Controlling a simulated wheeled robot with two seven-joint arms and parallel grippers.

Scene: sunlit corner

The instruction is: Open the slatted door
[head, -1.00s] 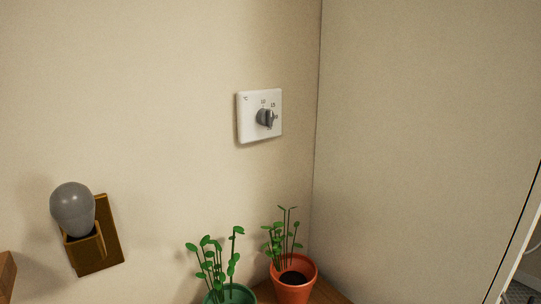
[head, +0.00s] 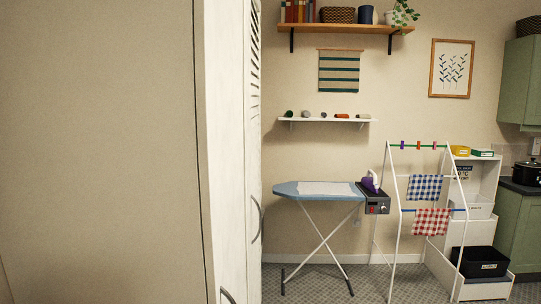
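The slatted door (head: 254,150) shows nearly edge-on in the head view, left of the middle. It is white, with dark slats near its top and a curved grey handle (head: 258,220) on its face. It looks shut, though the steep angle makes this hard to judge. A second curved handle (head: 227,296) shows at the bottom edge, on the nearer white front. Neither of my grippers is in the view.
A plain beige panel (head: 95,150) fills the left side. Beyond the door stand an ironing board (head: 318,190) with an iron (head: 371,183), and a drying rack (head: 390,240) with checked cloths. Tiled floor (head: 318,292) shows below. Green cabinets (head: 520,220) stand far right.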

